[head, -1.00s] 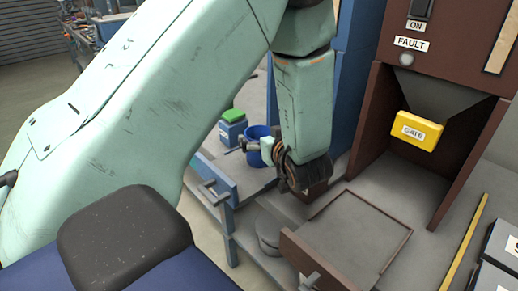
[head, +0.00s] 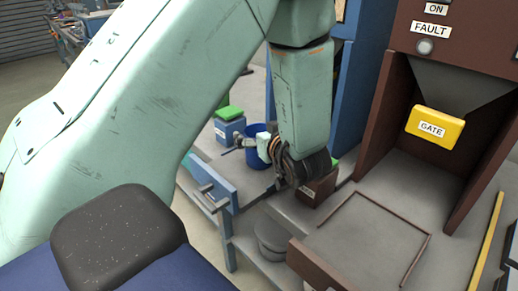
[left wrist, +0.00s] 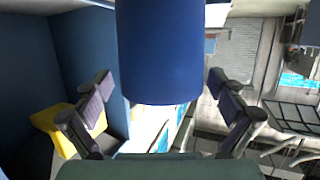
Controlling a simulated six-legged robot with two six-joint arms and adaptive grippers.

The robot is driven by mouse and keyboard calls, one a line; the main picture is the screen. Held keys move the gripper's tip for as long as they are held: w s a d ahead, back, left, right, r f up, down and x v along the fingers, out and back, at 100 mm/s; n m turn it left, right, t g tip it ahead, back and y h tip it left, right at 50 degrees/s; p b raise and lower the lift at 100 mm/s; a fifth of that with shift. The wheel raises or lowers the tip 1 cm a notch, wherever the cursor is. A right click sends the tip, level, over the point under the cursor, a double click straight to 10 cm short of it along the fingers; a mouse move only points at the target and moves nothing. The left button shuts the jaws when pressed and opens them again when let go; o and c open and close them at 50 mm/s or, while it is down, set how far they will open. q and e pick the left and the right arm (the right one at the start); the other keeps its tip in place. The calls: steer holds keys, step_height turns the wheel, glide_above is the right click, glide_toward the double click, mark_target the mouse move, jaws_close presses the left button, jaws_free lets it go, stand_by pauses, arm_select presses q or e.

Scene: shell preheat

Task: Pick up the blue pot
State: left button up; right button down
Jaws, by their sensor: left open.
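The blue pot (head: 255,158) stands on the grey bench beside a blue box, partly hidden behind my left gripper in the head view. In the left wrist view the blue pot (left wrist: 160,55) fills the top middle, with its top cut off by the frame. My left gripper (left wrist: 159,83) is open, with one finger to each side of the pot and visible gaps between. In the head view the same gripper (head: 246,146) is partly hidden by my wrist and cables. My right gripper is not in view.
A blue box with a green lid (head: 229,127) stands behind the pot. A brown box (head: 318,188) is right of my wrist. A brown cabinet with a yellow GATE block (head: 434,128) stands at right. A grey round container (head: 275,238) sits on the lower shelf.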

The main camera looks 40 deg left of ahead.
arm_select(q)
steer(key=shift+a, duration=0.2)
steer(key=shift+d, duration=0.2)
steer(key=shift+c, duration=1.2)
steer(key=shift+s+a, duration=0.1)
steer(key=c, duration=1.6)
